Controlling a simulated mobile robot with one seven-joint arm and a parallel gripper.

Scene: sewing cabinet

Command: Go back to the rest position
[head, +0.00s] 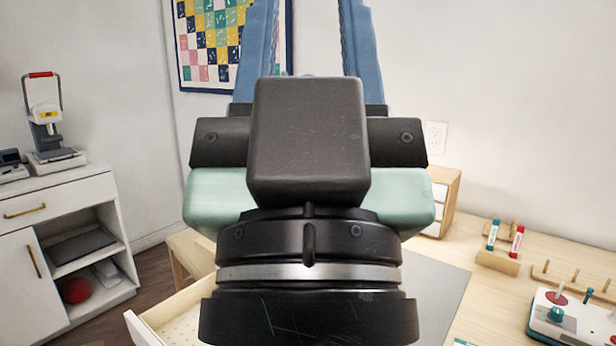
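My gripper (309,42) fills the middle of the head view, seen from behind, with its black and mint-green body close to the camera. Its two blue fingers point up and stand wide apart. The pale wall shows between them, and nothing is held there. The tips run up to the top edge of the picture. My wrist hides much of the table behind it.
A wooden table (488,300) carries a grey mat (440,300), a small drawer box (446,200), two thread spools or tubes and a white machine (572,318). An open drawer (150,330) juts out below left. A white cabinet (60,230) stands at left.

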